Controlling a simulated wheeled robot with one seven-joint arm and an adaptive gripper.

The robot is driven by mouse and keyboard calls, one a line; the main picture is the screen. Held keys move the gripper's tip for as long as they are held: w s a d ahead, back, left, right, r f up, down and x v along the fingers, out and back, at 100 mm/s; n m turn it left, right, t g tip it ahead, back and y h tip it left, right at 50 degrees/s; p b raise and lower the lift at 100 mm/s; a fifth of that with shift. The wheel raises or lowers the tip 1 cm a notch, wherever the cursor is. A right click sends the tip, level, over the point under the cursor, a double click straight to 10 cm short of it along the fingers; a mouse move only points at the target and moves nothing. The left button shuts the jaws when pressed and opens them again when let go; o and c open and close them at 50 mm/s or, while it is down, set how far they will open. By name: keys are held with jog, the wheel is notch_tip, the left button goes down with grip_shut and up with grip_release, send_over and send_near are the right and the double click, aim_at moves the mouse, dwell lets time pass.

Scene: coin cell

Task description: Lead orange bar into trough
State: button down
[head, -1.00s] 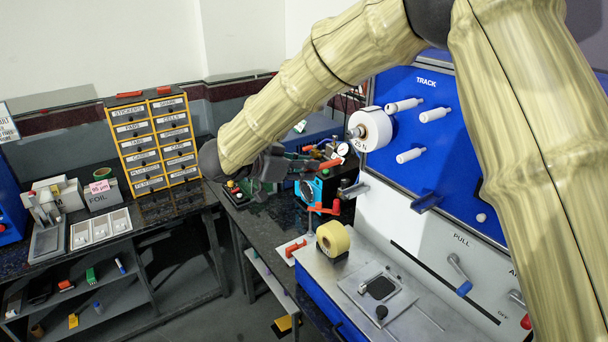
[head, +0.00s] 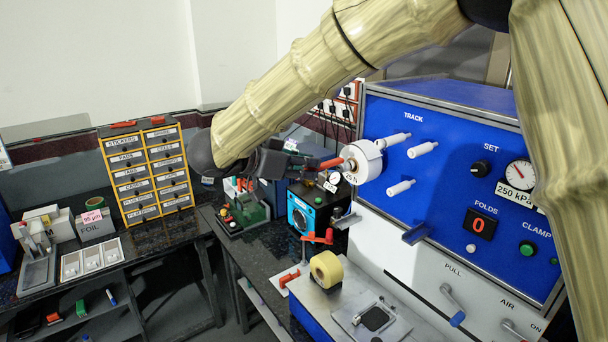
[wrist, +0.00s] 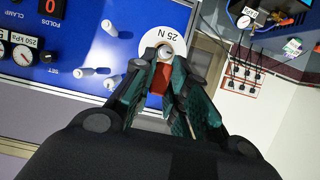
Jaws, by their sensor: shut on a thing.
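My gripper (head: 300,160) is shut on a small orange bar (head: 331,163), which sticks out toward the white roll (head: 364,160) marked 25 N on the blue panel. In the wrist view my fingertips (wrist: 163,68) close around the bar (wrist: 157,80), just in front of the roll (wrist: 168,40). I cannot tell whether the bar touches the roll. A small blue trough-like ledge (head: 416,234) juts from the panel's lower edge, below and to the right of my gripper, apart from it.
White pegs (head: 398,188) stick out of the panel right of the roll. A black-and-blue box (head: 306,210) stands under my gripper.

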notch_tip(320, 180, up, 10)
jog(key=s+d+p, duration=0.2)
jog(key=w+d, duration=0.7)
jog(key=d, duration=0.2)
jog(key=s+d+b, duration=0.8)
jog(key=s+d, duration=0.2)
jog(key=s, duration=0.3)
jog(key=w+d+f+b, duration=0.1)
jog(key=f+b, duration=0.2)
jog(key=f, duration=1)
jog(key=w+d+f+b, duration=0.1)
jog(key=w+f+b, duration=0.1)
jog(key=f, duration=1)
jog(key=shift+f+b, duration=0.35)
jog(key=shift+b, duration=0.35)
jog(key=c, duration=1.3)
grip_release()
